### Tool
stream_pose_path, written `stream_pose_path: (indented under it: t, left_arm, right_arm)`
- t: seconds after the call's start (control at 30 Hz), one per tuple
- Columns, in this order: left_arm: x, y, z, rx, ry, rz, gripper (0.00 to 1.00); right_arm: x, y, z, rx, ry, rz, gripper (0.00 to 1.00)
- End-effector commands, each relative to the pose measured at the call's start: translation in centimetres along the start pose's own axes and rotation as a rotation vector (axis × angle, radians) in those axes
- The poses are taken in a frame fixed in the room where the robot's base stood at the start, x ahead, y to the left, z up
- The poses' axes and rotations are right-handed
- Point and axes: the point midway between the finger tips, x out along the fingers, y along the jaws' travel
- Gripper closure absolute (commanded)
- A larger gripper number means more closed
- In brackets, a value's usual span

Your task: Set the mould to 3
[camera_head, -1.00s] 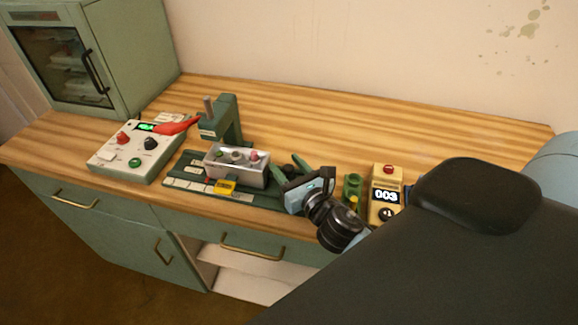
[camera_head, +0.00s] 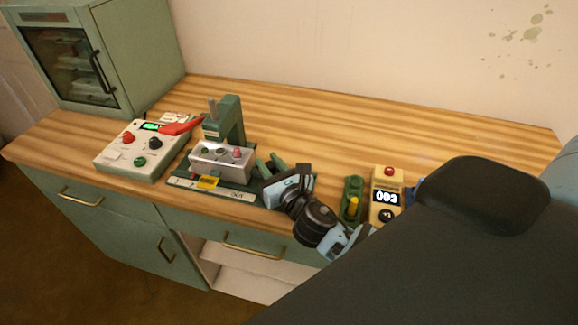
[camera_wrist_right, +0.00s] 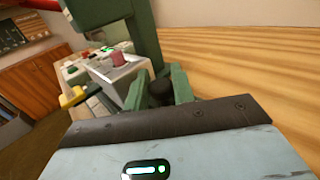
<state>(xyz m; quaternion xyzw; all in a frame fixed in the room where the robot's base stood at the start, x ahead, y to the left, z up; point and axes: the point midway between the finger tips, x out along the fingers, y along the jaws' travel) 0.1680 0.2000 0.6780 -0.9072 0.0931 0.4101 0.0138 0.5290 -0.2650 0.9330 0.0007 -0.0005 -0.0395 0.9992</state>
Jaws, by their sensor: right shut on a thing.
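The mould (camera_head: 218,160) is a grey box with several small round pieces on top, one of them pink. It sits on the green base of a press, under the press head (camera_head: 212,132). A yellow pointer (camera_head: 208,182) at its front lies over a pale scale strip (camera_head: 232,193); the number there is too small to read. My right gripper (camera_head: 270,166) is at the mould's right end. In the right wrist view its green fingers (camera_wrist_right: 160,88) flank a dark knob (camera_wrist_right: 158,94) beside the mould (camera_wrist_right: 120,68), shut on it. My left gripper is out of view.
A control panel (camera_head: 142,150) with a red lever lies left of the press. A yellow counter box (camera_head: 387,197) reading 003 and a green stand (camera_head: 353,199) are to the right. A green cabinet (camera_head: 140,50) stands back left. The table's back is clear.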

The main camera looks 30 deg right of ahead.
Motion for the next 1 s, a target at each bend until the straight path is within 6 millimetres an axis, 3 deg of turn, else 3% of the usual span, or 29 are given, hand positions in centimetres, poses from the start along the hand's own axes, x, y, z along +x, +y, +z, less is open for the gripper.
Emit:
stream_pose_path:
  t: [0.2, 0.6, 0.63, 0.73, 1.0]
  left_arm:
    - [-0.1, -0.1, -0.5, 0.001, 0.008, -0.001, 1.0]
    - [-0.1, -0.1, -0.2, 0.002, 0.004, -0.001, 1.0]
    - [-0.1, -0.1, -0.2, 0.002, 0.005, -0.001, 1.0]
    - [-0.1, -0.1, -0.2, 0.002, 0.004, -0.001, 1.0]
    - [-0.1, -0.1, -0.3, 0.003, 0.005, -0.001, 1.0]
  right_arm:
    - [2.6, 2.6, 0.1, 0.001, 0.0, 0.0, 1.0]
    - [3.0, 3.2, 0.1, 0.0, -0.001, 0.003, 1.0]
    - [3.0, 3.2, 0.1, 0.0, -0.001, 0.003, 0.71]
    - [3.0, 3.1, 0.1, 0.0, -0.001, 0.003, 0.58]
    - [3.0, 3.1, 0.0, -0.001, 0.0, 0.001, 0.56]
